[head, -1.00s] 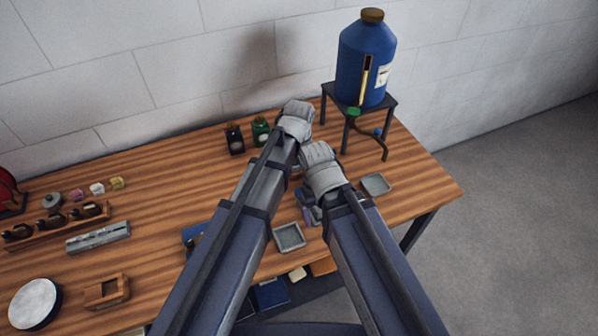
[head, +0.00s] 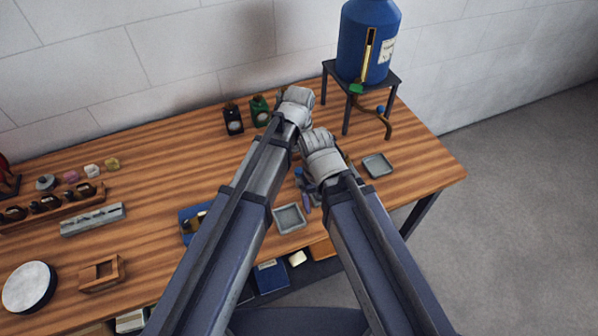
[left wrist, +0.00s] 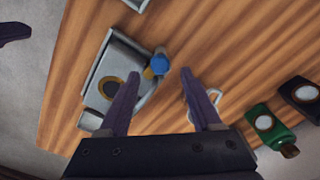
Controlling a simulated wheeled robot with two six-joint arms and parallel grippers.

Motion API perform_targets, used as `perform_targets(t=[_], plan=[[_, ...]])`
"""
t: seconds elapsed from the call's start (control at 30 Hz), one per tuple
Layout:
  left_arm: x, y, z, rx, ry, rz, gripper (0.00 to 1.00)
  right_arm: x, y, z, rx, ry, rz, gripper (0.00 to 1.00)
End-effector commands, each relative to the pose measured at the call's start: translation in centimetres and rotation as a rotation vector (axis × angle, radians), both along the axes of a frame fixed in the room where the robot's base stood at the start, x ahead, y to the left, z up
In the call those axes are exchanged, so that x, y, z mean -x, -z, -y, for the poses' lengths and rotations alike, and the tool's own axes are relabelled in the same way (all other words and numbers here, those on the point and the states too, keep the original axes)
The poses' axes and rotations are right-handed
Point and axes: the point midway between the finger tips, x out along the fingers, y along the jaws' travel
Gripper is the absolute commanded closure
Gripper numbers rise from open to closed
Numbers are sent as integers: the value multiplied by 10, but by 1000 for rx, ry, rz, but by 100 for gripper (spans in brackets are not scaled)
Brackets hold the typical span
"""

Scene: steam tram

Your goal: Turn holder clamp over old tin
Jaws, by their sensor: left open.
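In the left wrist view a pale grey metal holder (left wrist: 148,84) lies on the wooden table, with a blue knob (left wrist: 160,65) at its edge, perhaps its clamp. In the head view the blue knob (head: 299,172) shows between my arms, and my arms hide most of the holder. My right gripper's jaws are not clear in the head view.
A big blue container (head: 357,60) sits on a black stand at the back right. Grey trays lie near the front (head: 289,218) and right (head: 377,166). The table's left holds a rack.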

Motion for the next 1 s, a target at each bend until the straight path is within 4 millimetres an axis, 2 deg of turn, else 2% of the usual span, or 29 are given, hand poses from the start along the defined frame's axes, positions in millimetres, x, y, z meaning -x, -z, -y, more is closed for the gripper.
perform_targets(t=[0.03, 0.23, 0.63, 1.0], plan=[[0, 14, 0, 0, 0, 0, 35, 0, 14, 0, 0, 0, 0, 17], [0, 36, 0, 0, 0, 0, 35, 0, 36, 0, 0, 1, 0, 17], [0, 40, 0, 0, 0, 0, 35, 0, 40, 0, 0, 1, 0, 17], [0, 40, 0, 0, 0, 0, 76, 0, 40, 0, 0, 1, 0, 17]])
